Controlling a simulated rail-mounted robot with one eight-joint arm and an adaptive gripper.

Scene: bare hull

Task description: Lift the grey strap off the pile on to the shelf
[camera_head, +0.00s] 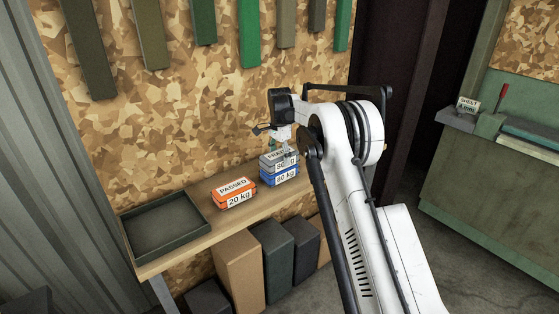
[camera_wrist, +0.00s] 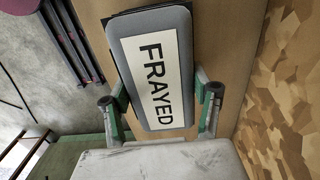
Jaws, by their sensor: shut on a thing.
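The grey strap (camera_head: 268,164) is a block-like pack with a white label on top of the pile. In the wrist view the strap (camera_wrist: 127,45) shows its label "FRAYED". My gripper (camera_head: 284,150) is over it from above, and its green-grey fingers (camera_wrist: 160,96) are shut on the strap's two long sides. A blue pack (camera_head: 267,181) marked "80 kg" is directly under the strap; I cannot tell any gap between them. The wooden shelf (camera_head: 205,228) carries the pile. My gripper and arm partly hide the pile's right side.
An orange pack (camera_head: 234,194) marked "PASSED 20 kg" lies just left of the pile. An empty dark green tray (camera_head: 165,250) is at the shelf's left end. Several boxes (camera_head: 238,265) stand below. Green and brown strips (camera_head: 248,35) hang on the wall behind.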

